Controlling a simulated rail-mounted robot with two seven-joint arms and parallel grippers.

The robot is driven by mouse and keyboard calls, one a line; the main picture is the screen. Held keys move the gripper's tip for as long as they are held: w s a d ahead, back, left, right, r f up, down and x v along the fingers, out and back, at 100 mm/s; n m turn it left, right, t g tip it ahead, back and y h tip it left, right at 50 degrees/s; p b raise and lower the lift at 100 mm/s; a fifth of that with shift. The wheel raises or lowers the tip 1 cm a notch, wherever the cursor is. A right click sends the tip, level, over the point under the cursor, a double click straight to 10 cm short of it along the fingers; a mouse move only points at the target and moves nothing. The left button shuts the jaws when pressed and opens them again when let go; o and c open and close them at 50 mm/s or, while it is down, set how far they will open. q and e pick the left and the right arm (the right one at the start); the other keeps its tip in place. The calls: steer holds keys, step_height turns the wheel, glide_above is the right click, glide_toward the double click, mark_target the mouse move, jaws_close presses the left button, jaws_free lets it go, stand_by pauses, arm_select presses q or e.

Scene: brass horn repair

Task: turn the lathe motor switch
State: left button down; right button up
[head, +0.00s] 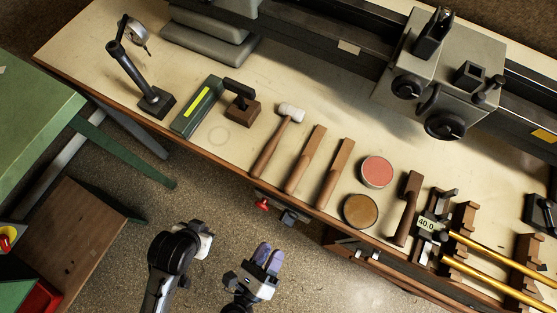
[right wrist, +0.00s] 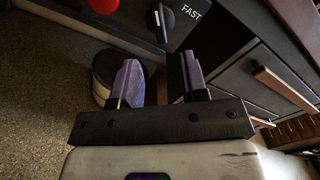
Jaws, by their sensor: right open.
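The motor switch is a black rotary knob (right wrist: 160,20) with a white pointer line, on a dark panel beside the label FAST (right wrist: 193,12). In the head view, the switch box (head: 290,216) is small under the bench's front edge, its knob hard to make out. My right gripper (right wrist: 158,62) has purple fingers, open and empty. In its wrist view, the knob lies beyond the fingertips, between their lines and apart from them. In the head view, my right gripper (head: 268,255) is in front of the bench, below the switch. My left arm (head: 172,250) is left of it; its fingers cannot be made out.
A red button (right wrist: 101,5) sits left of the knob; it also shows in the head view (head: 262,205). Drawers (right wrist: 275,85) are on the right in the wrist view. The bench top (head: 230,165) holds a mallet (head: 278,140) and several tools. Floor in front is open.

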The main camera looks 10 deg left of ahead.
steer(key=v, duration=0.5)
steer(key=shift+s+a, duration=0.1)
steer(key=shift+s, duration=0.05)
stand_by(0.4)
